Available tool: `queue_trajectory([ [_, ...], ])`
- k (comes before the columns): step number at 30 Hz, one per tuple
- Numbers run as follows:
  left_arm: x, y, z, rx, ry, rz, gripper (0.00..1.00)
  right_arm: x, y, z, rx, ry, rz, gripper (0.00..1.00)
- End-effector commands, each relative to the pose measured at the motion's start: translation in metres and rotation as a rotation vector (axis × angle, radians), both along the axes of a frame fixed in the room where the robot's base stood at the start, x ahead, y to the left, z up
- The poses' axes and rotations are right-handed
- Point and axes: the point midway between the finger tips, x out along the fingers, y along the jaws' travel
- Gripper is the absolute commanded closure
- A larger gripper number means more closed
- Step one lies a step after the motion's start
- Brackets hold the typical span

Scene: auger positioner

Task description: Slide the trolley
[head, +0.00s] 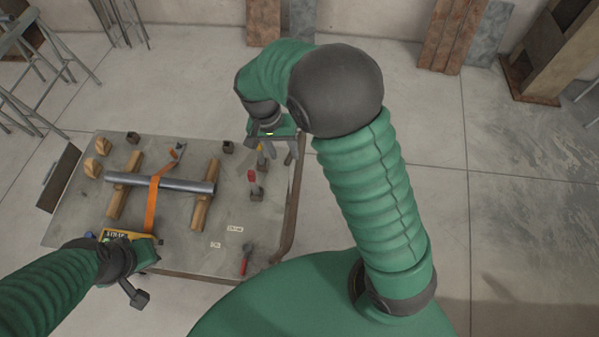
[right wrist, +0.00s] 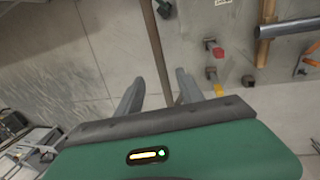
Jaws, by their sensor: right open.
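The trolley (head: 190,230) is a grey-topped work table in the head view, carrying a metal pipe and tools. A brown rail (head: 291,205) runs along its right side; it also shows in the right wrist view (right wrist: 154,45). My right gripper (head: 260,156) is over the trolley's far right corner, near the rail. In the right wrist view my right gripper (right wrist: 158,90) is open, and the rail passes in line with the gap between its fingers. Contact cannot be made out. My left gripper (head: 133,286) is by the trolley's near left corner; its jaws are unclear.
The pipe (head: 190,185) rests on two wooden blocks with an orange strap (head: 152,205) across it. Metal stands (head: 35,60) are at the upper left. The floor right of the trolley (head: 500,200) is clear.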

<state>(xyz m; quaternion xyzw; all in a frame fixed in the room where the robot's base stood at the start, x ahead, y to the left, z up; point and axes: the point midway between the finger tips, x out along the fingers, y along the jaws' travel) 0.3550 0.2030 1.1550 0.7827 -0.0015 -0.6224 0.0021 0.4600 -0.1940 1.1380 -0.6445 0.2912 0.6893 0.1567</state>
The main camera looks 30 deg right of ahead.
Motion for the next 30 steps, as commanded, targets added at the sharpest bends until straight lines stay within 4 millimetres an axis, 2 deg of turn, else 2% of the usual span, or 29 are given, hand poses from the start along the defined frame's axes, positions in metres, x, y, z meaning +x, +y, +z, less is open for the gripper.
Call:
queue_trajectory([
  [12, 0.000, 0.000, 0.028, 0.000, -0.001, 0.000, 1.00, -0.013, -0.014, -0.103, -0.002, 0.007, 0.000, 0.56],
  [16, 0.000, 0.000, 0.034, 0.000, -0.001, 0.000, 1.00, -0.017, -0.018, -0.128, -0.002, 0.006, 0.000, 0.56],
  [21, 0.000, 0.000, 0.036, 0.000, -0.001, 0.000, 1.00, -0.018, -0.021, -0.146, -0.002, 0.001, 0.001, 0.56],
  [29, 0.000, 0.000, 0.035, 0.000, -0.001, 0.000, 1.00, -0.017, -0.021, -0.148, -0.001, 0.000, 0.001, 0.56],
  [30, 0.000, 0.000, 0.035, 0.000, -0.001, 0.000, 1.00, -0.017, -0.021, -0.148, -0.001, 0.000, 0.001, 0.61],
])
